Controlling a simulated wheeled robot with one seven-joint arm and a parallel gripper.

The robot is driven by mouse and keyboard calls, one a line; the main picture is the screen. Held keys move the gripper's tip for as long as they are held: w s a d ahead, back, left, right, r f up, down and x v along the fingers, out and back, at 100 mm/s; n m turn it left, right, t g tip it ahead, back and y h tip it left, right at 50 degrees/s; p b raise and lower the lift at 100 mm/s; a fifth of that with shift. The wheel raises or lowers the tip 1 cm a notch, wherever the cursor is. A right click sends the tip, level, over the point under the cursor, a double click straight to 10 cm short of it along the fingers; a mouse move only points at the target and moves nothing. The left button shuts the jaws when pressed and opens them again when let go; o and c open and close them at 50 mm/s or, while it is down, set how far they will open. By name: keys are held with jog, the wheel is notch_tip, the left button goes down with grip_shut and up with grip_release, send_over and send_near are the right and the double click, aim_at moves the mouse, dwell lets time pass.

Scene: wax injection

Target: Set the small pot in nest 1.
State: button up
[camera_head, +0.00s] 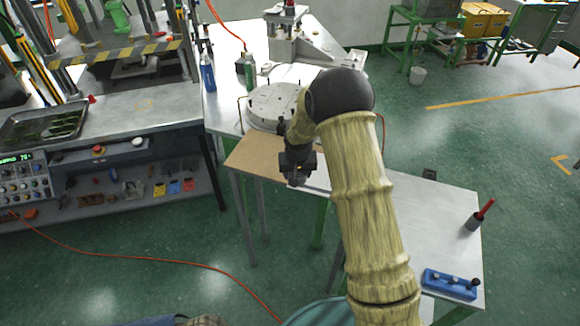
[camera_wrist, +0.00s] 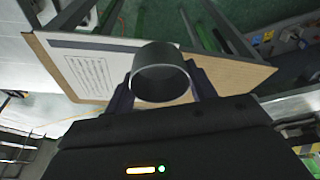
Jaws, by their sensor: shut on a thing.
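A small grey pot (camera_wrist: 162,68) shows in the wrist view as a short round cylinder with an open end. My gripper (camera_wrist: 162,88) is shut on it, one finger on each side. In the head view my gripper (camera_head: 295,176) is above the brown board (camera_head: 252,158), and the pot is too small and dark to make out there. The pot appears clear of the board. I cannot pick out a nest marked 1 in either view.
A round pale plate (camera_head: 268,104) lies behind the board. A printed white sheet (camera_wrist: 88,72) lies on the board. On the right table stand a blue block (camera_head: 448,285) with dark knobs and a dark cup (camera_head: 473,222) with a red stick.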

jog(key=s+d+f, duration=0.1)
jog(key=s+d, duration=0.1)
jog(key=s+d+f+b, duration=0.1)
jog(key=s+d+f, duration=0.1)
jog(key=s, duration=0.1)
jog(key=s+d+f, duration=0.2)
jog(key=s, duration=0.1)
jog(key=shift+d+f, duration=0.1)
jog(key=shift+d, duration=0.3)
jog(key=s, duration=0.1)
jog(key=s+d+f, duration=0.1)
jog(key=s, duration=0.1)
jog(key=s+d+b, duration=0.1)
jog(key=shift+s+d+f, duration=0.2)
jog(key=shift+s+d, duration=0.05)
jog(key=shift+s, duration=0.05)
jog(key=shift+s, duration=0.1)
